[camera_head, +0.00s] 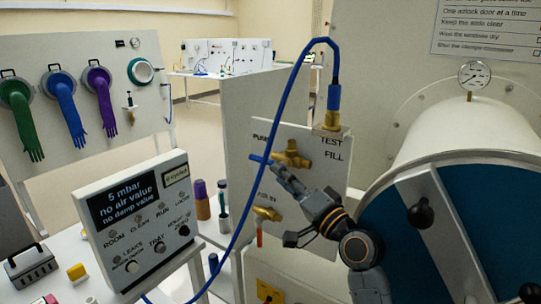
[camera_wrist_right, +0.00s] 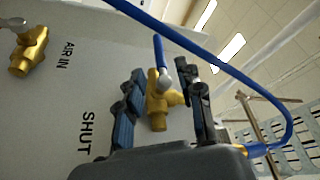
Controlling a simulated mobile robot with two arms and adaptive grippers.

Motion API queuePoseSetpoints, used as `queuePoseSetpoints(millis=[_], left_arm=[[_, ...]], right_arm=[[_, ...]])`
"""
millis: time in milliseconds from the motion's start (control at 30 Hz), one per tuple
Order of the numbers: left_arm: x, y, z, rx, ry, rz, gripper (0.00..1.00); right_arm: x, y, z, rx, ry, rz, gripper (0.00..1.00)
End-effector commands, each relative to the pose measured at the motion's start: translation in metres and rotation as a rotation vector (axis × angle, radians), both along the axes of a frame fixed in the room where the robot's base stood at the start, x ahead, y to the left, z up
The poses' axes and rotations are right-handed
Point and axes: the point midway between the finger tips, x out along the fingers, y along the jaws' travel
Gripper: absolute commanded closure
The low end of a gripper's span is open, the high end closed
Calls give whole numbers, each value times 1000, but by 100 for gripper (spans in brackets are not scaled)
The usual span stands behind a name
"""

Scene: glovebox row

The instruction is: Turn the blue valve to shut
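The blue valve is a brass body (camera_head: 292,154) with a blue lever (camera_head: 260,160) pointing left, on a pale panel (camera_head: 335,185). In the right wrist view its brass body (camera_wrist_right: 158,102) sits between my fingers, and its blue lever (camera_wrist_right: 160,50) extends up past the fingertips. My right gripper (camera_head: 282,172) is at the valve from below right. In the wrist view the right gripper (camera_wrist_right: 160,80) is open, a finger on each side with visible gaps. The word SHUT is printed on the panel beside it. My left gripper is not in view.
A blue hose (camera_head: 283,100) arches from a brass fitting (camera_head: 331,120) down past the valve's left. Below is another brass valve (camera_head: 266,213) with a red lever. A blue round door (camera_head: 410,240) stands right. A control box (camera_head: 137,222) stands left.

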Motion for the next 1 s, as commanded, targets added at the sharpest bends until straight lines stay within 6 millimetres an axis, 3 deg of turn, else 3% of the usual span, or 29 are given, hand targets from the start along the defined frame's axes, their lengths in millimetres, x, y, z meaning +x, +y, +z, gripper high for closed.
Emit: queuePoseSetpoints(millis=[433,833,1000], left_arm=[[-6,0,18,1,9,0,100],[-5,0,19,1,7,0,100],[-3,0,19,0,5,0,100]], right_arm=[[50,35,14,-1,1,1,64],[58,41,14,-2,1,-1,64],[58,40,14,-2,1,-1,96]])
